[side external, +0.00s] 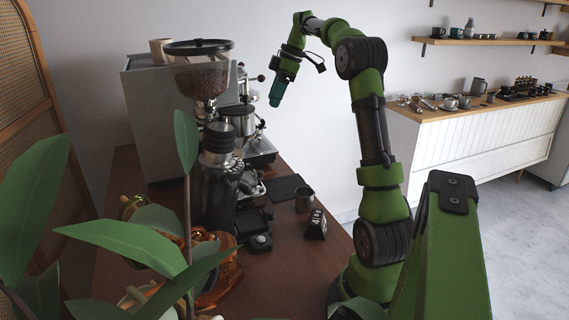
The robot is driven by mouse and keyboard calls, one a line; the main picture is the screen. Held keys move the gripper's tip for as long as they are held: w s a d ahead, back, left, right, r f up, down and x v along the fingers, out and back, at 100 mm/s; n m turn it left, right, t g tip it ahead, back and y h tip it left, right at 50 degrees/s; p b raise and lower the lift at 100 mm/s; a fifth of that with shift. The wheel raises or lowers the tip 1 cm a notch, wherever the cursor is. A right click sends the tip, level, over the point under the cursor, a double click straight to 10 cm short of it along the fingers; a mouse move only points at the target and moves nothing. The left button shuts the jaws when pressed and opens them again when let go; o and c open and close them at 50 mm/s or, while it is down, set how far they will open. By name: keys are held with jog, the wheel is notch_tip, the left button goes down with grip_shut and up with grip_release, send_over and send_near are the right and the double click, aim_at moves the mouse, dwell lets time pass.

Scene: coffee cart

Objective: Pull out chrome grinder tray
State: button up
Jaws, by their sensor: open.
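The coffee grinder (217,165) stands on the brown counter, with a clear hopper (203,82) of beans on top. Low at its right side are chrome parts (252,187) and a dark base. I cannot tell which of these is the chrome tray; it is small and partly hidden here. My gripper (276,98) is high in the air, right of the grinder and clear of it, pointing down with teal fingers. It is open and holds nothing that I can see.
An espresso machine (252,140) stands behind the grinder. Copper-coloured ware (215,270) and plant leaves (130,240) crowd the front left.

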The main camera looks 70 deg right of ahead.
jog(key=s+d+f, duration=0.1)
jog(key=d+f, duration=0.1)
jog(key=d, duration=0.1)
send_near(261, 171)
jog(key=shift+n, duration=0.3)
jog(key=x, duration=0.8)
jog(key=shift+a+f, duration=0.15)
grip_shut()
